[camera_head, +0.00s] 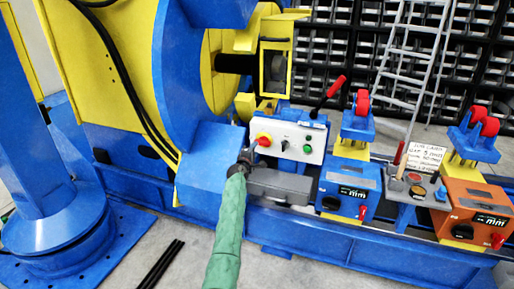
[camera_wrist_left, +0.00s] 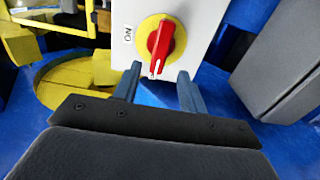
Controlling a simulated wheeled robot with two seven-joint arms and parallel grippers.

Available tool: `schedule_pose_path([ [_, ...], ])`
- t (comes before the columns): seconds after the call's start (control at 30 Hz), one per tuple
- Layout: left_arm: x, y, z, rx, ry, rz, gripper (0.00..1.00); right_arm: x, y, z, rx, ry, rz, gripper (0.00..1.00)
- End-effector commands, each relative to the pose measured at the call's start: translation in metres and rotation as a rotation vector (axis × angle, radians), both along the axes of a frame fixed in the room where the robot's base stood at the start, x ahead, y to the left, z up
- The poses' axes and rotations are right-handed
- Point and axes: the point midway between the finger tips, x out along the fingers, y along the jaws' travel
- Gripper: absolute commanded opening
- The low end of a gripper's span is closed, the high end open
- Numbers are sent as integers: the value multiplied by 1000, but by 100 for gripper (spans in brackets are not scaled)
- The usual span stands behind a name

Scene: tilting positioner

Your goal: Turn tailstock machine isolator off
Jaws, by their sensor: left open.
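The isolator is a red rotary handle on a yellow disc (camera_head: 264,139) at the left of a white control box (camera_head: 296,139). In the left wrist view the red handle (camera_wrist_left: 163,43) stands nearly upright, slightly tilted, with a white mark at its lower end. A small label beside the disc (camera_wrist_left: 127,35) seems to read ON, upside down. My left gripper (camera_head: 246,157) is just below and left of the handle. In the left wrist view its two fingers (camera_wrist_left: 158,82) are apart, empty, below the handle. My right gripper is not in view.
The white box also carries a green button (camera_head: 307,149). A red-knobbed lever (camera_head: 336,87) rises behind it. A grey block (camera_head: 280,186) lies below the box. Blue (camera_head: 348,195) and orange (camera_head: 474,212) roller units stand to the right. The big yellow-blue positioner (camera_head: 180,80) is left.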

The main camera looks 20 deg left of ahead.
Motion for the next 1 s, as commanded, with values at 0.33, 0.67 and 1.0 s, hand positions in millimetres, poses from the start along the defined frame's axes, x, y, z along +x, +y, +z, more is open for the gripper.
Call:
schedule_pose_path([
  [0.33,-20,1,0,0,-1,0,42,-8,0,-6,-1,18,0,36],
  [0.67,-20,1,0,0,0,0,42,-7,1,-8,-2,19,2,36],
  [1.0,-22,-16,-15,151,65,-97,42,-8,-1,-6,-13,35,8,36],
])
